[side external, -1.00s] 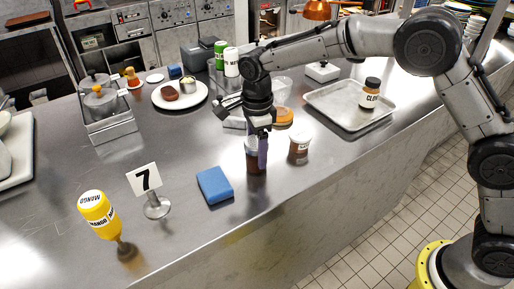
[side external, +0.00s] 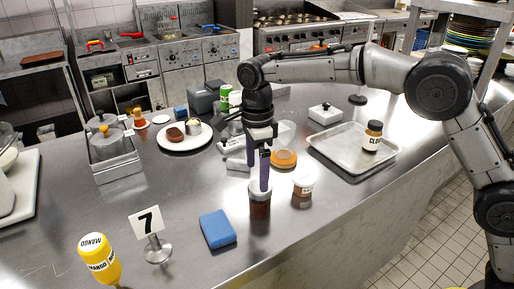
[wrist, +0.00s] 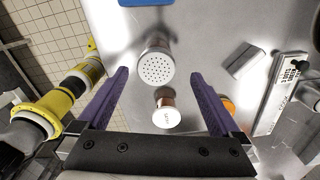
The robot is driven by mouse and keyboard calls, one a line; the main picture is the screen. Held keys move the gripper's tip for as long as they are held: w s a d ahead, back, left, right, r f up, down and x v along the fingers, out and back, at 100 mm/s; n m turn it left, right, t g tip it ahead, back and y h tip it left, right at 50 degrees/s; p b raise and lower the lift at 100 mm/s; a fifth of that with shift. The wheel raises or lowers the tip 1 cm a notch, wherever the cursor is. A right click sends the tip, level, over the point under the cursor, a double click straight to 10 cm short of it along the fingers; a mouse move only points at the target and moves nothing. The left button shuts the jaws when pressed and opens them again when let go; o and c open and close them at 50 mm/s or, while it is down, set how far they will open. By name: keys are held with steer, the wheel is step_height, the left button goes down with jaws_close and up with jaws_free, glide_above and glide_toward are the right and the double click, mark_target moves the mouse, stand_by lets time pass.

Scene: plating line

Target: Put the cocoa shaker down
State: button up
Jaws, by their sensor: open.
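The cocoa shaker (side external: 260,205), brown with a pale top, stands upright on the steel counter (side external: 190,270). In the wrist view its round perforated lid (wrist: 156,68) shows between and beyond my purple fingers. My gripper (side external: 258,178) is open, pointing down over the shaker. One finger overlaps the shaker's top in the side view; I cannot tell whether it touches. The gripper is also in the wrist view (wrist: 160,76), with nothing held between its fingers.
A small white-lidded jar (side external: 303,189) stands close to the right of the shaker. A blue sponge (side external: 217,229), a number 7 stand (side external: 150,225) and a yellow bottle (side external: 100,262) are to the left. A metal tray (side external: 335,155) with a dark-lidded jar (side external: 372,137) lies behind right.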

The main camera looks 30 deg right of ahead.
step_height(320, 180, up, 6)
stand_by(0.4)
steer(key=s+d+r+n+t, duration=0.1)
steer(key=s+d+r+n, duration=0.35)
steer(key=s+d, duration=0.2)
steer(key=s+d+r+n+t, duration=0.2)
steer(key=s+d+r+n, duration=0.1)
steer(key=s+d+n, duration=0.4)
steer(key=s+d+f+n+t, duration=0.1)
steer(key=s+f+n, duration=0.3)
steer(key=s, duration=0.5)
steer(key=s+d+f+n+t, duration=0.1)
steer(key=s+d+f+n, duration=0.3)
steer(key=s, duration=0.5)
steer(key=shift+d+f+n+t, duration=0.25)
steer(key=shift+n+t, duration=0.05)
steer(key=shift+n, duration=0.35)
steer(key=shift+s, duration=0.1)
